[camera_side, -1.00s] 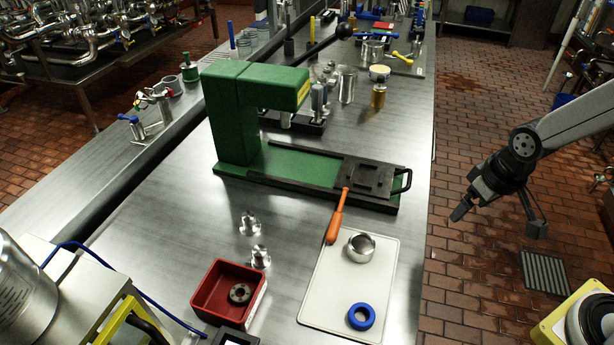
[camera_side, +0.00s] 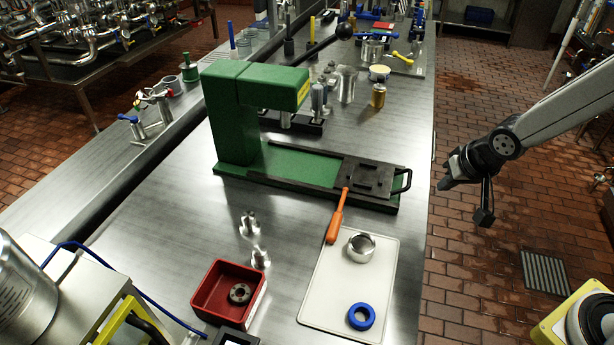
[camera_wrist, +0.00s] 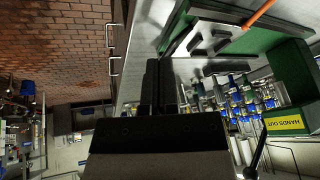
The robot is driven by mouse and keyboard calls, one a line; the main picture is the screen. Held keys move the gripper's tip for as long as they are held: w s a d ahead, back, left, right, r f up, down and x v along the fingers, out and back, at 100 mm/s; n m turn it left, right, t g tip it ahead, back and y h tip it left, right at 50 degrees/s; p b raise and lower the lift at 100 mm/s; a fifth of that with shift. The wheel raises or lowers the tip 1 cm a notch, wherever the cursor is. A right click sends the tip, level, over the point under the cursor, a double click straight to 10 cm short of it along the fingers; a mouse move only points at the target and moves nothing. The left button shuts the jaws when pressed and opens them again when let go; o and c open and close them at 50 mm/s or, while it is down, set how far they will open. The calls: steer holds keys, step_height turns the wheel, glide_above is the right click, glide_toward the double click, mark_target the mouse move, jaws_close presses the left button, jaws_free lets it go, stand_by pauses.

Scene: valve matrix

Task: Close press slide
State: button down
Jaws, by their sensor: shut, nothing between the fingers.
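The green press (camera_side: 236,120) stands on the steel table, with a green base running right. The dark press slide (camera_side: 368,178) sits at the right end of that base, out from under the press head, with a black handle (camera_side: 404,181) at the table's right edge. My gripper (camera_side: 446,170) is shut and empty, off the table edge to the right of the handle and apart from it. In the wrist view, my dark fingers (camera_wrist: 158,72) are together, and the slide (camera_wrist: 212,38) lies to their upper right. The press's yellow label (camera_wrist: 285,123) also shows there.
An orange-handled tool (camera_side: 336,217) leans between the slide's front side and a white board (camera_side: 318,290). A metal ring (camera_side: 361,248) and a blue ring (camera_side: 361,316) lie on the board. A red bin (camera_side: 205,295) stands front left.

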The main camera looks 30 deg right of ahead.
mark_target(351, 176)
steer(key=shift+w+a+r+m+t+y, duration=0.15)
steer(key=shift+w+a+m+t, duration=0.2)
steer(key=shift+w+m, duration=0.45)
steer(key=shift+w+a+f+m+t+y, duration=0.1)
steer(key=shift+w+a+m+t, duration=0.3)
steer(key=shift+w, duration=0.65)
steer(key=shift+w+a+r+m+t+y, duration=0.1)
steer(key=shift+w+a+m+t+y, duration=0.2)
steer(key=shift+w+m, duration=0.55)
steer(key=shift+w+f, duration=0.15)
steer(key=shift+f, duration=0.05)
steer(key=shift+x, duration=4.8)
steer(key=shift+d, duration=0.2)
steer(key=shift+w+a, duration=2.95)
steer(key=shift+w, duration=0.05)
steer(key=shift+r, duration=0.1)
steer(key=a+v, duration=0.1)
steer(key=v, duration=0.8)
steer(key=shift+s+d+r, duration=0.3)
steer(key=shift+s+d, duration=0.05)
steer(key=shift+d, duration=0.1)
